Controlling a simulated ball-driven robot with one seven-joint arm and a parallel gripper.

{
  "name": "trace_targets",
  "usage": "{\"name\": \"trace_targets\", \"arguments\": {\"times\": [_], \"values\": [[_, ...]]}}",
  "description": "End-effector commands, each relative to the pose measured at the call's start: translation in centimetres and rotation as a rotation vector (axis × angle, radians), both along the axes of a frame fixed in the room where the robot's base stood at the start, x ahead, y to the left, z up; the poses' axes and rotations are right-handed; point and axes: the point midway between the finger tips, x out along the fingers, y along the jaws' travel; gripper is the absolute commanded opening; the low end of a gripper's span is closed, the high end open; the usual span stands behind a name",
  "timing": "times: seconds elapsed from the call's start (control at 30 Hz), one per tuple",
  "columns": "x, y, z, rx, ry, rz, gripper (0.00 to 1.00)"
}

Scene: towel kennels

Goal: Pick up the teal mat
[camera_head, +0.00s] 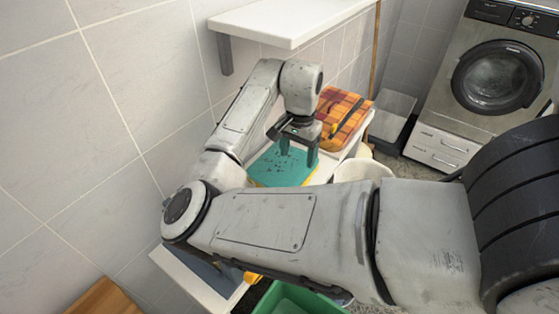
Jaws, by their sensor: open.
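The teal mat (270,169) lies flat on a white bench or shelf along the tiled wall, with dark marks on its top and a thin yellowish edge. My gripper (298,160) is above its right part, pointing down, with its two fingers apart. The fingertips are at or just over the mat; I cannot tell whether they touch it. My arm hides the mat's near left side and part of the bench.
An orange plaid folded cloth (338,118) lies just beyond the mat. A white wall shelf (290,22) hangs above my wrist. A white bucket (362,170) stands to the right, a green crate (297,302) below. A washing machine (498,78) stands at the back right.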

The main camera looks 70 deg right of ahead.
Motion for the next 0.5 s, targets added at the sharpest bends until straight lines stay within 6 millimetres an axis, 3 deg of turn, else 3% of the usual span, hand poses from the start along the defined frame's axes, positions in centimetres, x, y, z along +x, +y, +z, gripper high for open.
{"name": "trace_targets", "arguments": {"times": [0.13,0.5], "values": [[0.0,0.0,-2.1,0.0,0.001,0.003,0.72],[-0.2,-0.1,-5.6,0.0,0.0,0.002,0.72]]}}
